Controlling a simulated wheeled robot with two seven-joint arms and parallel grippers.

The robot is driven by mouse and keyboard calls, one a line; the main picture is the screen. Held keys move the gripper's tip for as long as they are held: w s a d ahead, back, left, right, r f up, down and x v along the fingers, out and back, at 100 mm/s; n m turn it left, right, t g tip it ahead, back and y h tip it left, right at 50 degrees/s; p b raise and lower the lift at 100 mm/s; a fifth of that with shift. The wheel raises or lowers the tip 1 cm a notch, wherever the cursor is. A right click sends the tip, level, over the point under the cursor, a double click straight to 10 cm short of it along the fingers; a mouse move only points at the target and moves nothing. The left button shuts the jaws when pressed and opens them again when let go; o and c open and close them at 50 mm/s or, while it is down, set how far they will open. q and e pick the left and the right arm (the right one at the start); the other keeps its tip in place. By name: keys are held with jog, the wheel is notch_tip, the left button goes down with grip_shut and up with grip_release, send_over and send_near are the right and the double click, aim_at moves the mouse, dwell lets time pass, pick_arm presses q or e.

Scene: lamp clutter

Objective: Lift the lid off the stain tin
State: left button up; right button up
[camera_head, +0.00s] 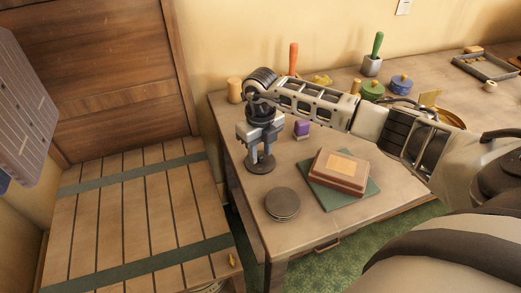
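My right gripper (261,150) points down over the left part of the workbench. Its fingertips are at a dark round piece (260,167), which looks like a lidded tin or its lid. The fingers hide its middle, so I cannot tell whether they grip a knob, or whether the piece touches the bench. A flat, dark grey round item (282,205) lies nearer the front edge; I cannot tell whether it is a tin or a stack of discs. A green tin (372,91) and a blue tin (401,85) stand farther back. My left gripper is not in view.
A reddish-brown box (338,175) lies on a green mat (352,197) right of the gripper. A purple block (302,129) stands behind it. A slatted wooden surface (135,215) lies left, mostly clear.

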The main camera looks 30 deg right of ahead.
jog(key=shift+r+p, duration=1.75)
jog(key=shift+r, duration=0.8)
jog(key=o, duration=0.6)
jog(key=shift+c, duration=0.2)
